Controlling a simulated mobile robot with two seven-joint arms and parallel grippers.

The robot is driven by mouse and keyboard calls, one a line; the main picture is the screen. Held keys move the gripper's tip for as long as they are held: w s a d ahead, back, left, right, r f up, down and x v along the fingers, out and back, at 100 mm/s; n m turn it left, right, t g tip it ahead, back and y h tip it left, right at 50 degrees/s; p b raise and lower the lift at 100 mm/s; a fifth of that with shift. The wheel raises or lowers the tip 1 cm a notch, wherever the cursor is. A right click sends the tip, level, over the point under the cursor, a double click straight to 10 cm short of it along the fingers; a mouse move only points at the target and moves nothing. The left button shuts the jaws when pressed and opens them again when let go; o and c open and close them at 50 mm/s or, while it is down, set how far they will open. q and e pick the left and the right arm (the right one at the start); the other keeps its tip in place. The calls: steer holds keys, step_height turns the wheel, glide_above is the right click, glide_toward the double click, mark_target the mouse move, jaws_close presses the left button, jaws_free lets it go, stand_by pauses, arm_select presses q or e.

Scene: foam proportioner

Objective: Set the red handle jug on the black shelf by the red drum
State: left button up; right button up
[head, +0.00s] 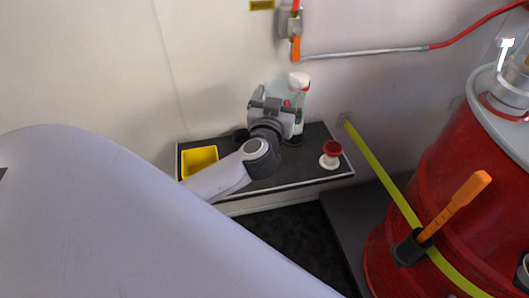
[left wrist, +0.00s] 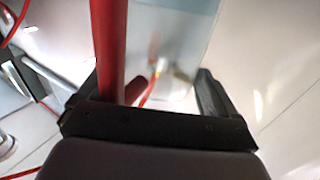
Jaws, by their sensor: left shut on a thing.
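The jug (head: 301,92) is pale and translucent with a white cap, partly hidden behind my left gripper (head: 275,104) in the head view. A bit of red shows beside the gripper there. In the left wrist view the red handle (left wrist: 109,45) runs up at the left finger, and the pale jug body (left wrist: 170,50) fills the space beyond. My left gripper is shut on the jug. The black shelf (head: 312,173) is below, against the wall; I cannot tell whether the jug's base touches it. The red drum (head: 425,175) stands at the right. My right gripper is not in view.
A yellow bin (head: 199,161) sits at the shelf's left, and a small red-and-white item (head: 330,154) at its right. A yellow strap (head: 378,170) runs from the wall to the drum. A pipe with an orange-handled valve (head: 295,48) is above the jug.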

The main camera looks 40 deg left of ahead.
mark_target(279, 87)
arm_select(q)
steer(key=shift+w+a+f+n+g+y+b, duration=0.45)
steer(key=shift+w+a+f+y+b, duration=0.25)
steer(key=shift+w+a+f, duration=0.35)
step_height(279, 87, down, 18)
steer(key=b, duration=0.9)
steer(key=shift+s, duration=0.1)
steer(key=shift+f, duration=0.15)
steer(key=o, duration=1.3)
steer(key=shift+f, duration=0.1)
